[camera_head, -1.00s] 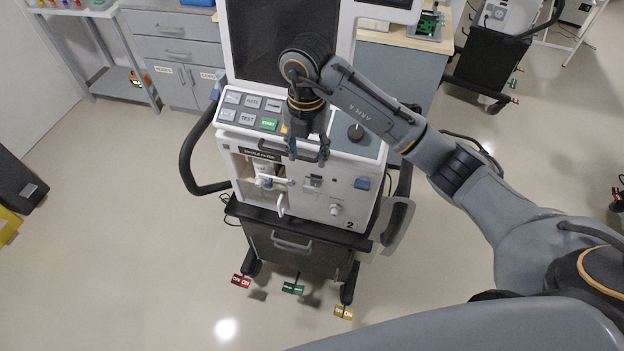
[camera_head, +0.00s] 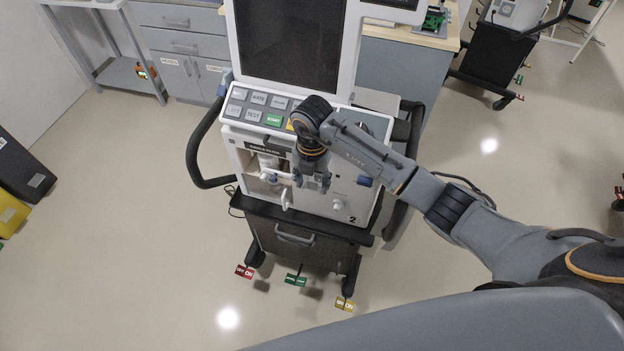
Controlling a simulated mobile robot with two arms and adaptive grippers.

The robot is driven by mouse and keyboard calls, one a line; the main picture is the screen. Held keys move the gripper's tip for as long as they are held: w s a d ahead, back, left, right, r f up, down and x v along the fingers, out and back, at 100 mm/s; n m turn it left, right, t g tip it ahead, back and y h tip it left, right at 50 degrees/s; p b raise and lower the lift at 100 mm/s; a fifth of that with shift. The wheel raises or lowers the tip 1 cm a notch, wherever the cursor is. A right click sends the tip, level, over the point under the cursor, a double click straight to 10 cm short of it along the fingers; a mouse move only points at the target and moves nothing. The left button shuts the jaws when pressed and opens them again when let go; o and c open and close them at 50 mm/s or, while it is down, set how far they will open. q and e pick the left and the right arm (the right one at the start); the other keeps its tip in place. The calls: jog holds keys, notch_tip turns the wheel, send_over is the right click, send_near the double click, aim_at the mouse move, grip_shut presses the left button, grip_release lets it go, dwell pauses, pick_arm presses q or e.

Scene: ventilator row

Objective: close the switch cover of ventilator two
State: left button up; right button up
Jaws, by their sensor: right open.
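Ventilator two (camera_head: 355,205), a white unit marked "2" on its lower right front, stands on a dark wheeled cart in the middle of the head view. My right gripper (camera_head: 312,184) is open and points down in front of its front panel. The fingertips overlap the place where a small switch fitting showed earlier, so the switch and its cover are hidden and I cannot tell whether the cover is open. I cannot tell whether the fingers touch the panel. My left gripper is not in view.
A white handle (camera_head: 286,200) sticks out left of my fingers, and a blue part (camera_head: 364,181) sits to their right. A button panel (camera_head: 254,110) and dark screen (camera_head: 290,45) are above. Red, green and yellow tags (camera_head: 295,280) hang low at the cart.

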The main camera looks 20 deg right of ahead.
grip_shut()
